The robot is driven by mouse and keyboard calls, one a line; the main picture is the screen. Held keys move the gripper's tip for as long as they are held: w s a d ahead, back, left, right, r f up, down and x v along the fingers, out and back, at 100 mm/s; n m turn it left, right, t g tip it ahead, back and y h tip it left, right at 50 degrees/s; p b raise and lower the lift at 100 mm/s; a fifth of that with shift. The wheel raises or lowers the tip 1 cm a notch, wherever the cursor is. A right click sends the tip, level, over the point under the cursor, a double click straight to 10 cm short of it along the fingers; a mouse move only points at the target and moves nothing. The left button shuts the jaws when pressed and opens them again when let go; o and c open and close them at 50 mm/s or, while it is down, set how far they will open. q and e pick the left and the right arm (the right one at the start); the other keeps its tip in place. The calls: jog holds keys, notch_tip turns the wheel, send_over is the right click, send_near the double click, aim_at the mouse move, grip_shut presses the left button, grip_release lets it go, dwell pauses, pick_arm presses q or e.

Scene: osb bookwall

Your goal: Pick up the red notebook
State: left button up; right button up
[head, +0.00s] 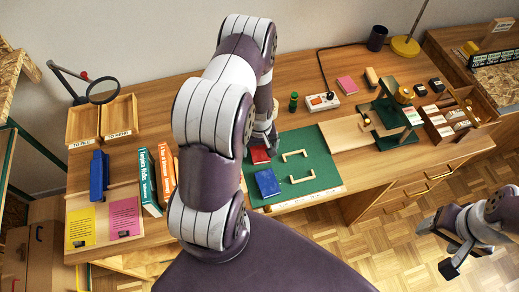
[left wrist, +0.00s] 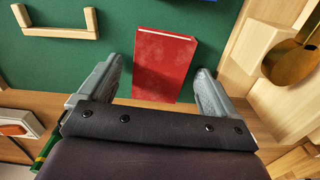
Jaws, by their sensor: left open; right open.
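The red notebook (head: 260,155) lies flat on the green mat (head: 318,165), partly hidden by my left arm in the head view. In the left wrist view the red notebook (left wrist: 165,55) lies between the two open fingers of my left gripper (left wrist: 158,72), with a finger beside each long edge and a gap on both sides. In the head view my left gripper (head: 266,140) is just behind the notebook, mostly covered by its own arm. My right gripper (head: 450,247) is open and empty, over the floor at the right.
A blue notebook (head: 267,184) lies on the mat in front of the red one. Upright books (head: 150,180) stand left of my arm. A brass disc (left wrist: 288,64) is near the right in the wrist view.

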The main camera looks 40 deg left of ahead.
pick_arm(q)
jog(key=c, duration=1.1)
jog(key=shift+c, duration=0.3)
